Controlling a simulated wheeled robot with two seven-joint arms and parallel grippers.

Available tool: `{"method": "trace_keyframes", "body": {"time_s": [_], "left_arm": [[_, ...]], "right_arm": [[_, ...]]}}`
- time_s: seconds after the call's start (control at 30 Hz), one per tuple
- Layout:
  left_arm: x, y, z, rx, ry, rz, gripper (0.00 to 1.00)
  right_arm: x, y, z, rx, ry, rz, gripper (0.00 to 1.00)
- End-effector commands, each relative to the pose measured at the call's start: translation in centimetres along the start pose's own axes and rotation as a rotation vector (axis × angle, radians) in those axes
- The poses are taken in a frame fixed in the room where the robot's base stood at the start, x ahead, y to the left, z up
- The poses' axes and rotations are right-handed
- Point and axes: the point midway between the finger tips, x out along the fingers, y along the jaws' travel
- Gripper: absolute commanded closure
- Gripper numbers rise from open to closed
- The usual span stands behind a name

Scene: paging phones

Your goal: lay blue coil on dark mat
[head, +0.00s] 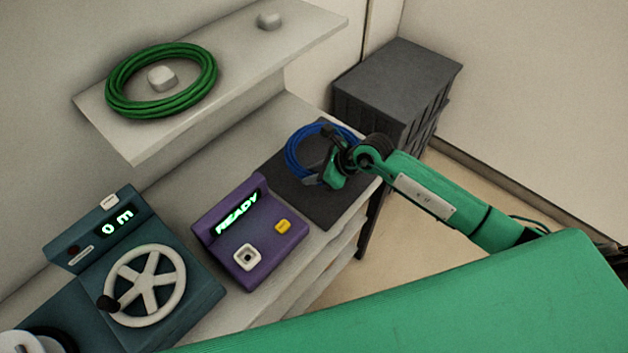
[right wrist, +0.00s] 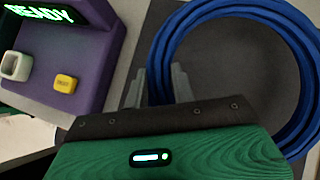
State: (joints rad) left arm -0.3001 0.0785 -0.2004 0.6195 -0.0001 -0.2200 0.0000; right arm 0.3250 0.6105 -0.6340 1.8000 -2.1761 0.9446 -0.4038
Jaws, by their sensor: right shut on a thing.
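The blue coil (head: 294,153) is a round loop over the far part of the dark mat (head: 330,212) in the head view. My right gripper (head: 316,180) is shut on the near side of the coil's ring. In the right wrist view the blue coil (right wrist: 228,14) fills the upper right, and its left side runs between the two grey fingers of the right gripper (right wrist: 161,84). The dark mat also shows inside the loop there. I cannot tell whether the coil touches the mat or hangs just above it. My left gripper is not in view.
A purple box (head: 262,262) reading READY stands left of the mat. A teal device (head: 190,300) with a white handwheel (head: 145,285) is further left. A green coil (head: 122,105) lies around a peg on the shelf (head: 240,65) above. A dark grey cabinet (head: 400,75) stands behind.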

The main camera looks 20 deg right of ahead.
Motion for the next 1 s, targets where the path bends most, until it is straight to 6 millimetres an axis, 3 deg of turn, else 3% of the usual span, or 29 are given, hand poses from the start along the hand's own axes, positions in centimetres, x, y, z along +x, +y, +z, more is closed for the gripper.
{"method": "trace_keyframes", "body": {"time_s": [0.3, 0.7, 0.73, 0.83, 1.0], "left_arm": [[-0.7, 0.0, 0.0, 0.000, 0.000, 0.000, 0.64], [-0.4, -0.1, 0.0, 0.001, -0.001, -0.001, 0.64], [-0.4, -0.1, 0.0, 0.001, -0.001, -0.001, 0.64], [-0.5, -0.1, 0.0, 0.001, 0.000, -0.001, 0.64], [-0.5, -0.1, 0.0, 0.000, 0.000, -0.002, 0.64]], "right_arm": [[2.8, 0.0, -2.7, 0.000, -0.001, -0.001, 1.00], [3.3, 0.0, -3.3, -0.002, -0.001, -0.001, 1.00], [3.3, 0.0, -3.4, -0.001, 0.001, 0.000, 0.73], [3.2, 0.0, -3.3, -0.001, 0.001, 0.000, 0.53], [3.2, 0.0, -3.3, -0.001, 0.001, 0.000, 0.53]]}}
